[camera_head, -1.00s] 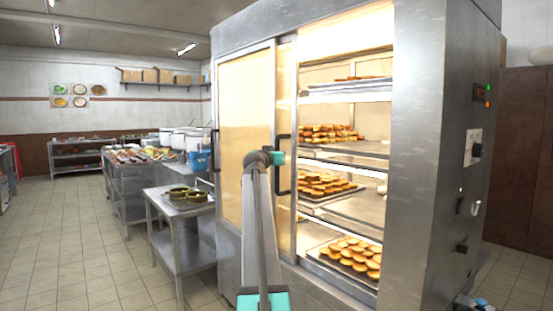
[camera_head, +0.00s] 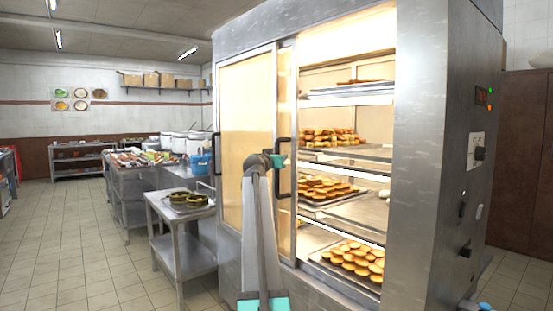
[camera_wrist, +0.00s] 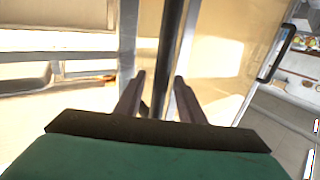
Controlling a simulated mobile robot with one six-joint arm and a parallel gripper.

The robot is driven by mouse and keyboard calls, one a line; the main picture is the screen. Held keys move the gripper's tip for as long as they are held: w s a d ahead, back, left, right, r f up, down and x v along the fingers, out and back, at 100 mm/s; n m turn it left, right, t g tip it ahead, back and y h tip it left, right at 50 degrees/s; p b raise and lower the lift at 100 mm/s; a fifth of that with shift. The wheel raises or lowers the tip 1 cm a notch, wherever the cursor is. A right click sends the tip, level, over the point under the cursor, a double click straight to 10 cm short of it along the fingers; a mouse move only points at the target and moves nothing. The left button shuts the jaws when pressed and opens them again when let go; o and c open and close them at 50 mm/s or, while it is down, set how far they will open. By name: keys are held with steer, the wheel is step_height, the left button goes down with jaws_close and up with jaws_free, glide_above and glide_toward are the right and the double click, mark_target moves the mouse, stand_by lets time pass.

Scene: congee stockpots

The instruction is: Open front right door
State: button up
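The tall steel cabinet (camera_head: 420,140) has two sliding doors at its front. The front right door (camera_head: 287,90) stands slid left, largely overlapping the left door (camera_head: 245,110), so the right side is open. The right door's dark upright handle (camera_head: 282,182) is beside my gripper (camera_head: 277,159). In the wrist view, the handle bar (camera_wrist: 168,45) runs between the two fingers of my gripper (camera_wrist: 160,78). The fingers are apart, with a gap visible on the left side of the bar; contact on the right is unclear. The left door's handle (camera_wrist: 278,52) is at the right.
Trays of buns (camera_head: 345,258) sit on shelves inside the opening. A low steel table (camera_head: 180,212) with dark round pans stands left of the cabinet. A long counter (camera_head: 135,165) with food and pots is behind it. The tiled floor (camera_head: 75,240) at left is clear.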

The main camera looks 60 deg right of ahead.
steer(key=shift+a, duration=0.15)
steer(key=p+v, duration=0.1)
steer(key=v, duration=1.2)
steer(key=shift+a+p, duration=0.2)
steer(key=shift+p, duration=0.1)
steer(key=shift+s, duration=0.15)
